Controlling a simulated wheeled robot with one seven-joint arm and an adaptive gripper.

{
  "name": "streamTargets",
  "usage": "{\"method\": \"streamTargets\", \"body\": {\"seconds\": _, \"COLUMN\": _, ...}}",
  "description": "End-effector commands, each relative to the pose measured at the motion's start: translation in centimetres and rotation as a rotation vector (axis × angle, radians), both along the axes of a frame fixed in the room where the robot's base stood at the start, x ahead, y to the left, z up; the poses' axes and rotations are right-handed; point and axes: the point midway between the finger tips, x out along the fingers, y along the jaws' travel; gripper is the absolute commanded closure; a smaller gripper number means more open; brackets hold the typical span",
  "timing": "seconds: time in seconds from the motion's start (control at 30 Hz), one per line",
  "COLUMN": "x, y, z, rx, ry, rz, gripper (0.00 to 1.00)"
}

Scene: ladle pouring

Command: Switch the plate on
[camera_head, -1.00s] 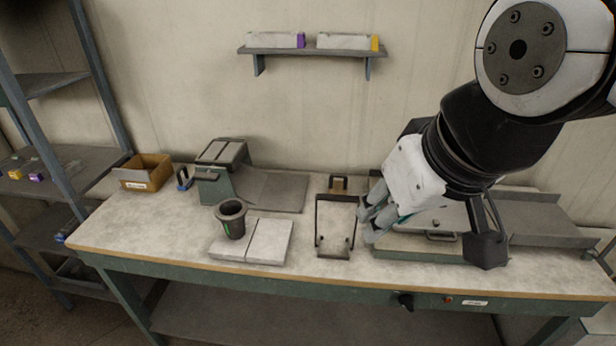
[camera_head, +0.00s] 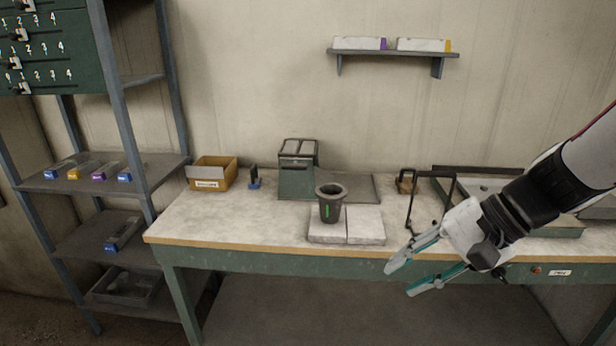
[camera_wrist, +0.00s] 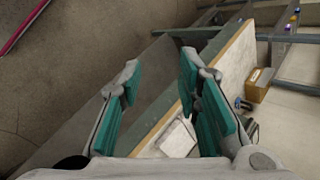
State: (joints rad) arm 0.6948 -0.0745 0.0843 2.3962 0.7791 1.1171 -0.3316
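My gripper (camera_head: 400,281) is open and empty, in front of the bench's front edge and below its top, pointing left and down. Its two teal-padded fingers (camera_wrist: 160,62) stand apart in the wrist view, with nothing between them. A flat pale plate (camera_head: 489,188) lies in a green-edged unit at the right of the bench, partly hidden by my arm. A small red button (camera_head: 536,270) beside a white label (camera_head: 560,273) is on the bench's front panel, right of my gripper. The dark knob on that panel is not clearly visible now; my gripper covers that area.
A dark crucible (camera_head: 330,205) stands upright on pale slabs (camera_head: 365,226). A black wire frame (camera_head: 411,203) stands right of them. A green machine (camera_head: 296,182) and cardboard box (camera_head: 221,177) are farther left. A shelf rack (camera_head: 148,172) stands at left. The floor before the bench is clear.

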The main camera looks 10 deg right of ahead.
Motion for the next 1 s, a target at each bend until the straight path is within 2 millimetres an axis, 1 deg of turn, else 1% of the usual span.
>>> {"method": "streamTargets", "body": {"seconds": 0.03, "x": 2.2, "y": -1.6, "z": -2.8, "rx": 0.084, "ry": 0.004, "rz": -0.082, "gripper": 0.69}}
{"method": "streamTargets", "body": {"seconds": 0.07, "x": 3.2, "y": -2.4, "z": -3.7, "rx": 0.136, "ry": -0.001, "rz": -0.128, "gripper": 0.69}}
{"method": "streamTargets", "body": {"seconds": 0.1, "x": 4.5, "y": -3.7, "z": -4.9, "rx": 0.199, "ry": -0.014, "rz": -0.191, "gripper": 0.69}}
{"method": "streamTargets", "body": {"seconds": 0.17, "x": 6.3, "y": -5.9, "z": -6.7, "rx": 0.293, "ry": -0.040, "rz": -0.289, "gripper": 0.69}}
{"method": "streamTargets", "body": {"seconds": 0.2, "x": 7.4, "y": -7.6, "z": -8.0, "rx": 0.353, "ry": -0.064, "rz": -0.358, "gripper": 0.69}}
{"method": "streamTargets", "body": {"seconds": 0.27, "x": 8.8, "y": -10.5, "z": -9.9, "rx": 0.439, "ry": -0.104, "rz": -0.465, "gripper": 0.69}}
{"method": "streamTargets", "body": {"seconds": 0.3, "x": 9.6, "y": -12.6, "z": -11.2, "rx": 0.494, "ry": -0.136, "rz": -0.539, "gripper": 0.69}}
{"method": "streamTargets", "body": {"seconds": 0.37, "x": 10.4, "y": -16.0, "z": -13.4, "rx": 0.569, "ry": -0.190, "rz": -0.653, "gripper": 0.69}}
{"method": "streamTargets", "body": {"seconds": 0.4, "x": 10.6, "y": -18.4, "z": -14.9, "rx": 0.616, "ry": -0.229, "rz": -0.733, "gripper": 0.69}}
{"method": "streamTargets", "body": {"seconds": 0.47, "x": 10.6, "y": -22.2, "z": -17.2, "rx": 0.680, "ry": -0.294, "rz": -0.854, "gripper": 0.69}}
{"method": "streamTargets", "body": {"seconds": 0.5, "x": 10.3, "y": -24.7, "z": -18.8, "rx": 0.716, "ry": -0.337, "rz": -0.935, "gripper": 0.69}}
{"method": "streamTargets", "body": {"seconds": 0.53, "x": 10.0, "y": -26.5, "z": -19.9, "rx": 0.740, "ry": -0.370, "rz": -0.994, "gripper": 0.69}}
{"method": "streamTargets", "body": {"seconds": 0.57, "x": 9.5, "y": -28.3, "z": -21.1, "rx": 0.761, "ry": -0.402, "rz": -1.049, "gripper": 0.69}}
{"method": "streamTargets", "body": {"seconds": 0.6, "x": 8.8, "y": -30.4, "z": -22.5, "rx": 0.786, "ry": -0.443, "rz": -1.122, "gripper": 0.69}}
{"method": "streamTargets", "body": {"seconds": 0.7, "x": 6.7, "y": -34.8, "z": -25.7, "rx": 0.825, "ry": -0.534, "rz": -1.276, "gripper": 0.69}}
{"method": "streamTargets", "body": {"seconds": 0.8, "x": 4.8, "y": -37.7, "z": -28.0, "rx": 0.846, "ry": -0.597, "rz": -1.384, "gripper": 0.69}}
{"method": "streamTargets", "body": {"seconds": 0.83, "x": 4.3, "y": -38.3, "z": -28.5, "rx": 0.849, "ry": -0.611, "rz": -1.409, "gripper": 0.69}}
{"method": "streamTargets", "body": {"seconds": 0.9, "x": 3.6, "y": -39.3, "z": -29.2, "rx": 0.854, "ry": -0.633, "rz": -1.447, "gripper": 0.69}}
{"method": "streamTargets", "body": {"seconds": 1.0, "x": 3.6, "y": -39.9, "z": -29.5, "rx": 0.856, "ry": -0.646, "rz": -1.467, "gripper": 0.69}}
